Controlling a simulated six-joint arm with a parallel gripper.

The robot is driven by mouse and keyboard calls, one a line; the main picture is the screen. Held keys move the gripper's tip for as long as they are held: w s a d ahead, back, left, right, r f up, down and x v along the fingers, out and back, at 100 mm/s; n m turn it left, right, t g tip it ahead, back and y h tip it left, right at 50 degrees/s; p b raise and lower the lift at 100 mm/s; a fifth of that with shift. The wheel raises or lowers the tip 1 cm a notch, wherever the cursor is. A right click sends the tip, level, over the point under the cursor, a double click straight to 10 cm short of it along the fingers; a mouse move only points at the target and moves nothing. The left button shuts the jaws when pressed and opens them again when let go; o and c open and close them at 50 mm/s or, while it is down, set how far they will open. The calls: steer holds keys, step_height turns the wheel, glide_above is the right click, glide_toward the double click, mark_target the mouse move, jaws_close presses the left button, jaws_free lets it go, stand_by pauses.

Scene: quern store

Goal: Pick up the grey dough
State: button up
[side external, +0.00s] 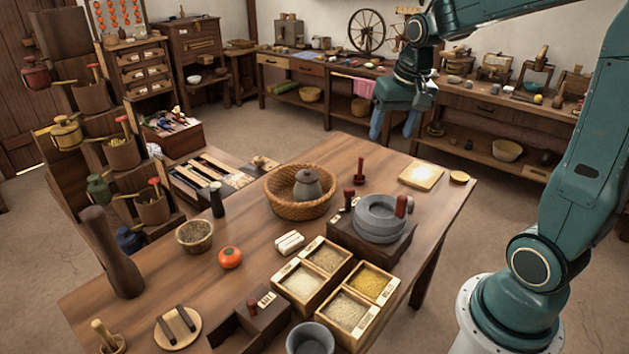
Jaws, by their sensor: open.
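I cannot make out a grey dough for certain. A grey rounded thing with a knob-like top (308,186) sits in the wicker basket (273,199) near the table's far side; it looks more like a lidded pot. A round grey stone quern (380,218) stands on a dark wooden block to its right. My gripper (394,124) is open, its two blue fingers pointing down, with nothing seen between them. It is in the air, above and to the right of the basket in the picture.
The wooden table (200,290) also holds grain boxes (318,293), a red-orange round thing (230,258), a bowl of grain (195,235), a tall dark wooden piece (112,255) and a grey bowl (310,339). A pale square board (421,176) lies at the right.

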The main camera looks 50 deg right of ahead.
steer(key=w+d+f+m+g, duration=0.2)
steer(key=w+d+f+m, duration=0.15)
steer(key=d+f, duration=0.7)
steer(key=m+y, duration=0.1)
steer(key=m, duration=0.3)
glide_above(409, 198)
step_height(409, 198, down, 9)
steer(key=shift+g, duration=0.3)
steer(key=shift+w+d+f, duration=0.1)
steer(key=shift+f, duration=2)
steer(key=shift+w+d+f, duration=0.1)
steer(key=shift+f, duration=2)
steer(key=shift+s+a+f, duration=0.1)
steer(key=shift+s+f, duration=0.05)
steer(key=shift+f, duration=2.45)
steer(key=c, duration=1.1)
steer(key=shift+r, duration=0.15)
